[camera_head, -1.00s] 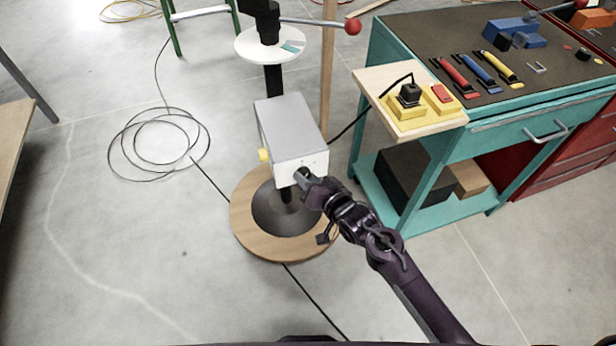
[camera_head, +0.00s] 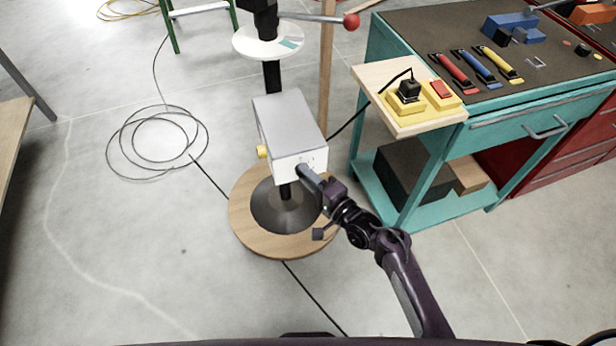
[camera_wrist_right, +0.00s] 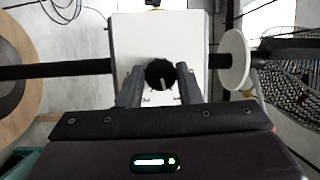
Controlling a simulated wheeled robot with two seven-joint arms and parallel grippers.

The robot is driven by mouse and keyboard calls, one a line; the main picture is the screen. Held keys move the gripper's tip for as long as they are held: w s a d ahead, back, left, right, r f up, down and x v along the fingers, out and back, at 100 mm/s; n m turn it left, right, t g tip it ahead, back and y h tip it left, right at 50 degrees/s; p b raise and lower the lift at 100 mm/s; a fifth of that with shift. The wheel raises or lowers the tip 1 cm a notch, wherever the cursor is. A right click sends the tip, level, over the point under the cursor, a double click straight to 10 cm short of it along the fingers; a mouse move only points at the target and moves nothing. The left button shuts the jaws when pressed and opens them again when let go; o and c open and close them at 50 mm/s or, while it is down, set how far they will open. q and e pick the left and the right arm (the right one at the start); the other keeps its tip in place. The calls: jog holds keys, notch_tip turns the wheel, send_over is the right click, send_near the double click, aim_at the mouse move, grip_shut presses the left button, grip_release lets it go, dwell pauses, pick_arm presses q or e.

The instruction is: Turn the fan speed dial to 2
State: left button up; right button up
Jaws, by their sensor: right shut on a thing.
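The fan speed dial (camera_wrist_right: 159,75) is a round black knob with a light pointer line, on the white front face of a grey control box (camera_head: 290,118). In the right wrist view, small markings show on the face around the dial, too small to read for certain. My right gripper (camera_head: 304,172) is at the front face of the box. In the right wrist view, its two fingers (camera_wrist_right: 160,84) stand on either side of the dial, shut on it. The dial is hidden behind the gripper in the head view. My left gripper is not in view.
The box is on a black post over a round wooden base (camera_head: 250,235). A yellow knob (camera_head: 262,152) sticks out of its left side. A teal workbench (camera_head: 500,135) with a wooden shelf and yellow switch boxes stands close on the right. Coiled cable (camera_head: 155,140) lies on the floor.

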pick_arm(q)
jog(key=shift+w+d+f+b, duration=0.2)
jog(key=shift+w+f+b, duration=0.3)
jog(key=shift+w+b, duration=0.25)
pick_arm(e)
jog(key=m+t, duration=0.1)
jog(key=m, duration=0.2)
jog(key=m+t, duration=0.2)
jog(key=m, duration=0.2)
jog(key=shift+a+f+m, duration=0.1)
jog(key=shift+f+m, duration=0.1)
jog(key=shift+m, duration=0.1)
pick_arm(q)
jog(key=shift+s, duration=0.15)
pick_arm(e)
jog(key=o, duration=1)
jog(key=shift+c, duration=0.2)
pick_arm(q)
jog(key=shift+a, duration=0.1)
pick_arm(e)
jog(key=v, duration=0.8)
